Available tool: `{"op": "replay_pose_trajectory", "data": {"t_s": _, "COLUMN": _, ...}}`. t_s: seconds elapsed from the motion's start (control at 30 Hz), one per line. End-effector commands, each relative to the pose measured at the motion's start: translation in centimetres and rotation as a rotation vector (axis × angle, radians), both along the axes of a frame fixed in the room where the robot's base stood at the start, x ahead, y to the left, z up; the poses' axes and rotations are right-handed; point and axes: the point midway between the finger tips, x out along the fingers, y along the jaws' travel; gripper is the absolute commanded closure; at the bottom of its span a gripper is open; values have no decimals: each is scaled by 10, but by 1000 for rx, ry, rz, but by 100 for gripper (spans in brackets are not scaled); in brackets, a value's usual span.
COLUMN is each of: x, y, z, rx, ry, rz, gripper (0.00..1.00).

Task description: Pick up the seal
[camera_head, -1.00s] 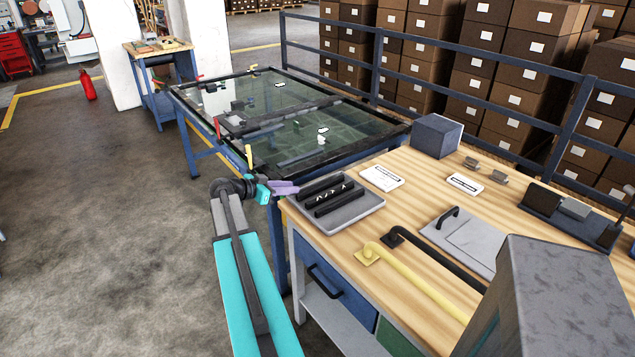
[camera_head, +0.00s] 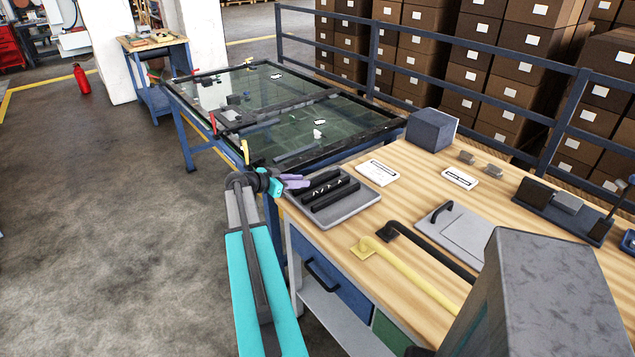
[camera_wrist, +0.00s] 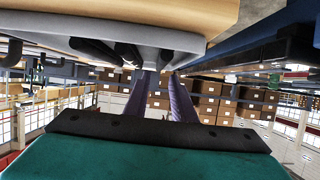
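Black ribbed strips (camera_head: 334,193), which look like the seals, lie side by side on a grey tray (camera_head: 352,209) at the near left corner of the wooden workbench. Small white marks show between them; I cannot tell which strip is the seal meant. My gripper (camera_head: 298,182), with purple fingers, is at the tray's left edge in the head view, apart from the strips as far as I can tell. In the wrist view my gripper (camera_wrist: 164,82) has a gap between its fingers and holds nothing. The tray's pale edge (camera_wrist: 100,47) and dark strips show above the fingertips.
A glass-topped table (camera_head: 290,115) with a dark frame stands behind the workbench (camera_head: 400,205). White cards (camera_head: 384,173), a blue-grey block (camera_head: 433,131), a yellow handle bar (camera_head: 405,270) and a grey plate with handle (camera_head: 460,235) lie on the bench. Open floor is at left.

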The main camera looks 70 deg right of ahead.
Motion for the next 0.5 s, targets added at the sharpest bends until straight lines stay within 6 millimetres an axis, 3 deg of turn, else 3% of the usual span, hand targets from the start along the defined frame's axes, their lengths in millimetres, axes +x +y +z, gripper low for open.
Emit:
{"op": "replay_pose_trajectory", "data": {"t_s": 0.2, "x": -15, "y": -24, "z": -10, "rx": 1, "ry": 1, "rz": -1, "gripper": 77}}
{"op": "replay_pose_trajectory", "data": {"t_s": 0.5, "x": -21, "y": -32, "z": -15, "rx": -1, "ry": 1, "rz": 0, "gripper": 77}}
